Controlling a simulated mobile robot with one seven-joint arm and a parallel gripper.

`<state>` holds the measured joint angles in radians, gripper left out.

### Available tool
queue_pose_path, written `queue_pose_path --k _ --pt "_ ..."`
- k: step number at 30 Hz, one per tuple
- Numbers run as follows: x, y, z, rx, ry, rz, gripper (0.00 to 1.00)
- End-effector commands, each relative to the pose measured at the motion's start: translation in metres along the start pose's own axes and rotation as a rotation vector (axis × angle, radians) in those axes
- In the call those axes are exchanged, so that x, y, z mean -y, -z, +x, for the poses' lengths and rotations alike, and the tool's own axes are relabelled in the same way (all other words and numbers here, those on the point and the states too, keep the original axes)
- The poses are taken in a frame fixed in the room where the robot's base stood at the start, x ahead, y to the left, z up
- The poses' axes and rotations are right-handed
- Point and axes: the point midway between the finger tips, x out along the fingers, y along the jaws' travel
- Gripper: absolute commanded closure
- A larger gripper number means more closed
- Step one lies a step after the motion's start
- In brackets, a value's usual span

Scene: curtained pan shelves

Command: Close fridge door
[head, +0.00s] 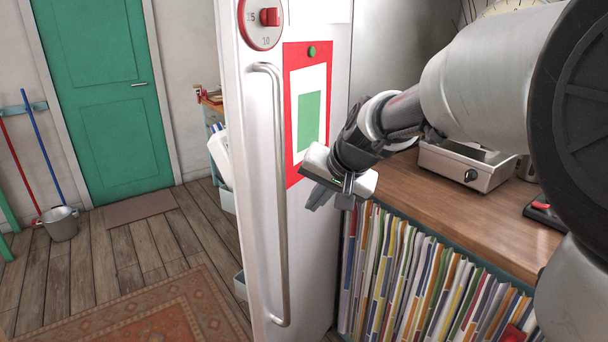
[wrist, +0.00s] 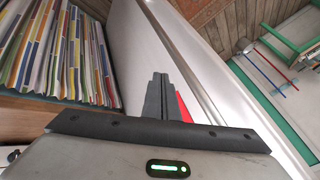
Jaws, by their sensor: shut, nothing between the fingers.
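The fridge door (head: 262,200) is white and stands open, its outer face turned toward me and its inner side facing left. A long metal handle (head: 279,200) runs down its left part. A red-framed picture (head: 290,120) is on the same face. My gripper (head: 320,197) is shut and empty, just in front of the door's right part, near the picture's lower corner. In the wrist view its dark fingers (wrist: 160,85) are together against the white door face (wrist: 130,40), with the handle (wrist: 180,60) beyond. Whether the fingertips touch the door I cannot tell. The fridge's interior is hidden.
Door bins (head: 228,200) show past the door's left edge. A wooden counter (head: 450,195) over a shelf of colourful folders (head: 420,280) is at the right, with a scale (head: 465,165) on it. Open plank floor with a rug (head: 150,315) lies left, before a green door (head: 100,90).

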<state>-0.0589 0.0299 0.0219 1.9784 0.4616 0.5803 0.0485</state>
Motion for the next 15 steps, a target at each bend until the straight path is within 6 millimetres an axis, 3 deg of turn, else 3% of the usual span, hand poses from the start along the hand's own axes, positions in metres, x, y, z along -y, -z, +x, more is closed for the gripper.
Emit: queue_pose_path --k 3,9,15 --pt "0.002 -0.001 0.024 0.004 0.000 -0.002 1.00" --pt "0.028 0.000 0.033 0.001 0.001 -0.003 1.00" --pt "0.036 0.000 0.037 0.000 0.000 -0.001 1.00"
